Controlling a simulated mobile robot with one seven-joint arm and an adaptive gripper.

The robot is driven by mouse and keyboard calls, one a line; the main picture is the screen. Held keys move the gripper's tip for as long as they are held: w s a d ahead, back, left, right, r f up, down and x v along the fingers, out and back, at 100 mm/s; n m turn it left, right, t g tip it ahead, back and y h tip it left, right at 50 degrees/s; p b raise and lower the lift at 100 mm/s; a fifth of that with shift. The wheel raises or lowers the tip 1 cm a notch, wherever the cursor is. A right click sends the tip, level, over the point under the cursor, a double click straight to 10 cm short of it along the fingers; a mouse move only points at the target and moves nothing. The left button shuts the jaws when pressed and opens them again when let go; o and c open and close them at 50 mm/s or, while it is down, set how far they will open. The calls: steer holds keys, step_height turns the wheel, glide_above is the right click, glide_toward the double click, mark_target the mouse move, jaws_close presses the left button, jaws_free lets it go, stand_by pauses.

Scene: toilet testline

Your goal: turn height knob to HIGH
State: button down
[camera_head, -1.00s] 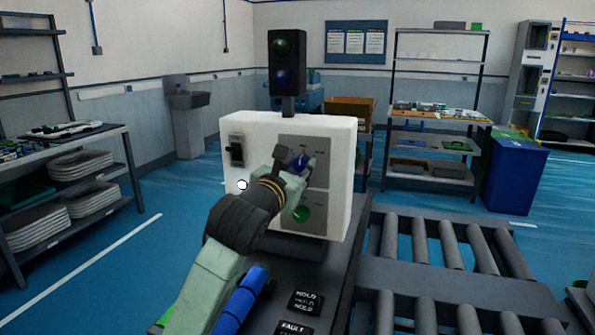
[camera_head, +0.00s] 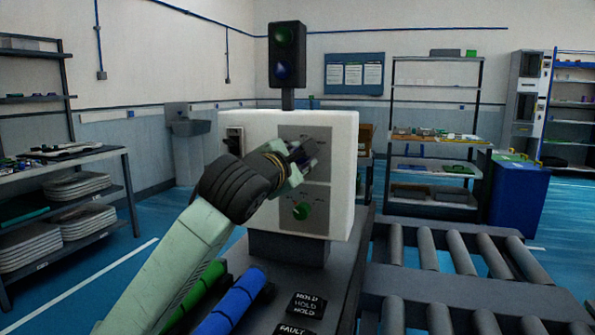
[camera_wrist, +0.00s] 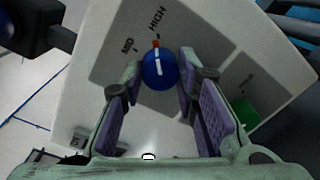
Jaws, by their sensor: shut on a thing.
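The blue height knob (camera_wrist: 153,76) sits on a grey panel of the white control box (camera_head: 343,160). Its white pointer line, with an orange tip, points up toward the HIGH label (camera_wrist: 158,18); the MID label (camera_wrist: 127,46) is to its left. My gripper (camera_wrist: 161,68) has one finger on each side of the knob and is shut on it.
A green knob (camera_head: 302,210) is below on the same box; it also shows in the wrist view (camera_wrist: 242,112). A dark switch (camera_head: 234,140) is on the box's left. A signal light (camera_head: 287,52) stands above. Rollers (camera_head: 464,255) run at right.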

steer(key=shift+m+b, duration=0.4)
steer(key=shift+m, duration=0.2)
steer(key=c, duration=1.2)
jaws_free()
steer(key=shift+c, duration=0.2)
steer(key=v, duration=1.2)
